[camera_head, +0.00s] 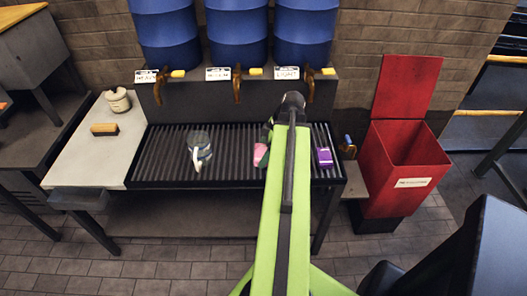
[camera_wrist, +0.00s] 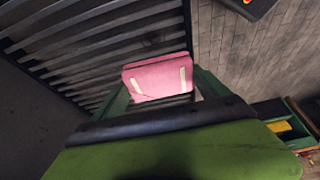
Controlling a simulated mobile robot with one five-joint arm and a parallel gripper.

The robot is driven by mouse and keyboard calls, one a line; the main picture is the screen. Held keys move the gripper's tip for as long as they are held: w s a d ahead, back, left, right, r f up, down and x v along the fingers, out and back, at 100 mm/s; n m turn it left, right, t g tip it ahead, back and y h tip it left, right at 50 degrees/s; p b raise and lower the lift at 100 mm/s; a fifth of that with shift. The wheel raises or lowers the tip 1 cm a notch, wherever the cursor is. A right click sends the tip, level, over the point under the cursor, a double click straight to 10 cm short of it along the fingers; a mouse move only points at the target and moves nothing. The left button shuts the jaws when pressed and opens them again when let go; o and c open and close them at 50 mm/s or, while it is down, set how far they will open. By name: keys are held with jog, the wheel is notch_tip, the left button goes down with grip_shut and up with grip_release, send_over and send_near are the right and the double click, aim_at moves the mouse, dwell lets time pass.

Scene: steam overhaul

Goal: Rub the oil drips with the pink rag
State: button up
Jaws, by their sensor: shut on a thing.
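The pink rag (camera_wrist: 157,78) is a folded pink block between the green fingers of my gripper (camera_wrist: 160,90) in the wrist view. My gripper is shut on it. In the head view a pink end of the rag (camera_head: 260,156) shows left of my green arm, over the middle of the slatted black grate (camera_head: 230,174). I cannot tell whether the rag touches the slats. I cannot make out oil drips in either view; my arm hides part of the grate.
A clear jug (camera_head: 200,147) stands on the grate's left, a purple block (camera_head: 324,157) on its right. Blue barrels (camera_head: 237,30) with brass taps (camera_head: 237,85) stand behind. A brush (camera_head: 104,129) and pale pot (camera_head: 118,99) sit on the left bench. An open red bin (camera_head: 402,160) stands right.

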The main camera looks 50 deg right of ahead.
notch_tip(320, 180, up, 3)
jog(key=p, duration=0.3)
jog(key=shift+r, duration=0.1)
